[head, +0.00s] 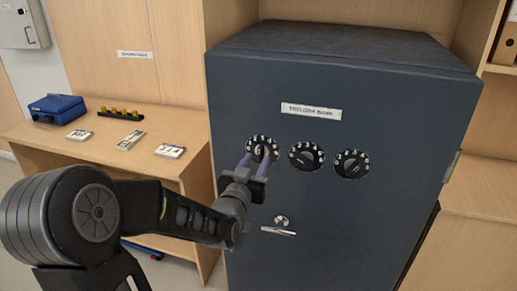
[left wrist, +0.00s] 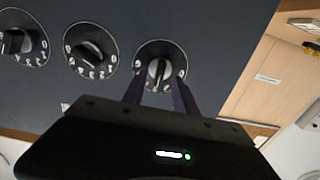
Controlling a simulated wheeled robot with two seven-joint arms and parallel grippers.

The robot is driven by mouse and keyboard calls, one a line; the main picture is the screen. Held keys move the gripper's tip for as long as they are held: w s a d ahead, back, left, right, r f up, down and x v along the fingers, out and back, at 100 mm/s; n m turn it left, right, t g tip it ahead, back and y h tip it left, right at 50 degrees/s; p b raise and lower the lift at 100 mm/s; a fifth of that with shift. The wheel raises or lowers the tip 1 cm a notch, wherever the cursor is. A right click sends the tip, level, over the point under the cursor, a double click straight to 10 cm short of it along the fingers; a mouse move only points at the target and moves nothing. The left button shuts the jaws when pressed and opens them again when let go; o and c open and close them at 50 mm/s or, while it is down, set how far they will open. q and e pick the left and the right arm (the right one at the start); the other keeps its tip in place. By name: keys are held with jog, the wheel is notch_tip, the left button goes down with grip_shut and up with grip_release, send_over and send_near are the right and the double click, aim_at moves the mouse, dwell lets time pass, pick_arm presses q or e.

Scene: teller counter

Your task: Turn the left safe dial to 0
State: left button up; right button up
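The left safe dial (head: 261,145) is a round black dial with white marks and a central knob, on the front of the dark blue safe (head: 345,218). My left gripper (head: 256,158) is in front of it, with two purple-grey fingers. In the left wrist view the left dial (left wrist: 159,62) shows at the right of the row, its knob (left wrist: 157,74) between the fingertips (left wrist: 159,78). The fingers stand apart, with a gap visible on each side of the knob. The dial's reading is too small to tell. My right gripper is not in view.
A middle dial (head: 306,156) and a right dial (head: 352,164) sit beside it. Below are a keyhole plate (head: 282,221) and a handle (head: 278,231). A wooden desk (head: 110,155) at left holds a blue cash box (head: 57,107), a coin holder (head: 122,114) and banknote bundles (head: 130,140).

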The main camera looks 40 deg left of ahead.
aim_at(259, 156)
pick_arm(q)
jog(key=shift+x, duration=1.6)
jog(key=shift+f, duration=0.1)
jog(key=shift+c, duration=0.3)
grip_shut()
